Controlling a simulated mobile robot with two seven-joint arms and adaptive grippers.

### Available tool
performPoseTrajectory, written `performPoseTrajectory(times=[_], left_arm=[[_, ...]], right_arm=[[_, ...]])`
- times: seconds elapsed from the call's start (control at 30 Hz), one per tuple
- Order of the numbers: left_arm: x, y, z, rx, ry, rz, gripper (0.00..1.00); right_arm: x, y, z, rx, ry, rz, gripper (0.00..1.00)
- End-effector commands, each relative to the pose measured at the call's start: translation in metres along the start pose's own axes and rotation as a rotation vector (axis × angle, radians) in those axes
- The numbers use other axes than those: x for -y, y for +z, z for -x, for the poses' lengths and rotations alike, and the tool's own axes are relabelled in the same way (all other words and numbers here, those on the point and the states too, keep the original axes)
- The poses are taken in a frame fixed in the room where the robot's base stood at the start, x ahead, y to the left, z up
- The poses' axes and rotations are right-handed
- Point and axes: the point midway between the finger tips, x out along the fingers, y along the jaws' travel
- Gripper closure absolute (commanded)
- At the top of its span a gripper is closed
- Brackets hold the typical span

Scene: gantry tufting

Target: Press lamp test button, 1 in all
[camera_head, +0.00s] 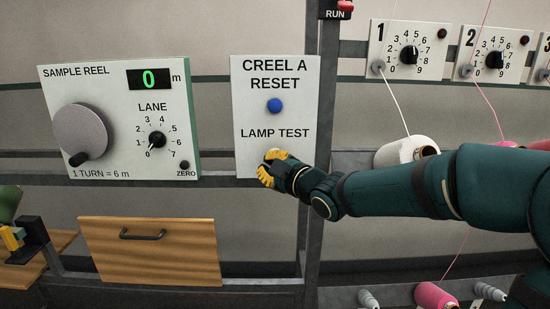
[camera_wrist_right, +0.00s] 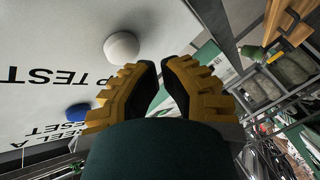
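The lamp test button is a round white knob (camera_wrist_right: 121,46) on a white panel (camera_head: 243,95), under the words LAMP TEST. In the head view my right gripper (camera_head: 268,168) is in front of that spot and mostly hides the button. In the right wrist view the yellow ribbed fingers (camera_wrist_right: 159,64) have their tips together, with nothing between them. The button shows beyond the tips and to their left, apart from them in the picture. I cannot tell the exact gap to it.
A blue button (camera_head: 275,106) sits above on the same panel. To the left is the sample reel panel (camera_head: 117,90) with a crank and a lane dial. A wooden drawer (camera_head: 150,250) is below. Thread cones (camera_head: 400,150) and numbered dial panels (camera_head: 408,50) are to the right.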

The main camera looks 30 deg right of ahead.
Motion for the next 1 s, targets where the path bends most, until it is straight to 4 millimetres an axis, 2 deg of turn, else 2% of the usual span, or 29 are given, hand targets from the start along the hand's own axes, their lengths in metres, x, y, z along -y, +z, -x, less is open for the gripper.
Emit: performPoseTrajectory(times=[0.23,0.7,1.0], left_arm=[[0.002,0.000,-0.005,0.000,0.000,0.000,0.66],[0.011,0.003,-0.028,0.000,0.000,0.000,0.66],[0.011,0.003,-0.029,0.000,0.000,0.000,0.66]], right_arm=[[0.003,-0.003,0.005,-0.002,0.003,0.000,1.00],[0.020,-0.019,0.037,-0.002,0.002,0.001,1.00],[0.021,-0.022,0.040,0.000,0.000,0.000,1.00]])
